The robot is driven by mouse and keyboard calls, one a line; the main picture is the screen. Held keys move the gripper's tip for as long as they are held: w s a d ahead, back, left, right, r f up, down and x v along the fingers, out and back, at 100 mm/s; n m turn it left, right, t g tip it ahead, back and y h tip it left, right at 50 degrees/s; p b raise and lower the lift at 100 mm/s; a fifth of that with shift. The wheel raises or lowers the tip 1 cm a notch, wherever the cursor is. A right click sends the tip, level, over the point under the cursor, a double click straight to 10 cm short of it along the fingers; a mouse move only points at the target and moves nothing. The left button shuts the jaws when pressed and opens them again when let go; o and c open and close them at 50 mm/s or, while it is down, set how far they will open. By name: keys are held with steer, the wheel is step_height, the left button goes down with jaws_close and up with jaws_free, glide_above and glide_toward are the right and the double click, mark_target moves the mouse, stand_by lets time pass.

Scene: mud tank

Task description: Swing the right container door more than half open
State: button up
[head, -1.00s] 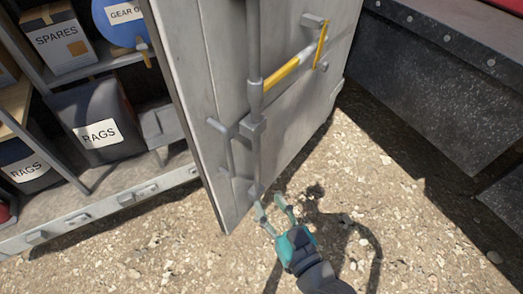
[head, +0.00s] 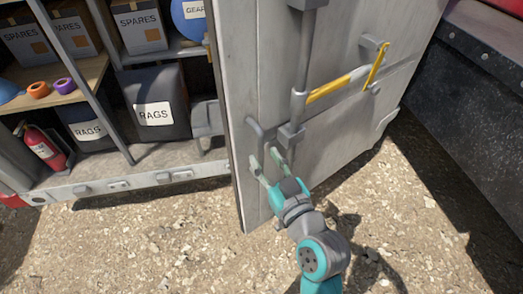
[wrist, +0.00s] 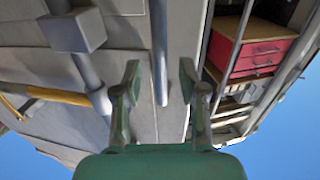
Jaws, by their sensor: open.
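The right container door (head: 340,120) is a grey metal panel standing swung out from the opening, with shelves showing to its left. A vertical locking rod (head: 304,60) and a yellow-sleeved lever (head: 328,90) are on its face. A small grey handle bar (head: 256,130) sits near its free edge. My gripper (head: 265,158) is open in front of the lower part of that handle. In the wrist view, the handle bar (wrist: 160,45) runs between the two spread fingertips of my gripper (wrist: 160,75). Neither finger visibly touches it.
Shelves hold boxes marked SPARES (head: 138,22), bins marked RAGS (head: 155,98) and a red fire extinguisher (head: 45,148). A dark metal wall (head: 480,90) stands to the right of the door. The gravel ground (head: 150,245) in front is clear.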

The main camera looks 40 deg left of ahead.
mark_target(262, 154)
steer(key=shift+x, duration=1.65)
jaws_close()
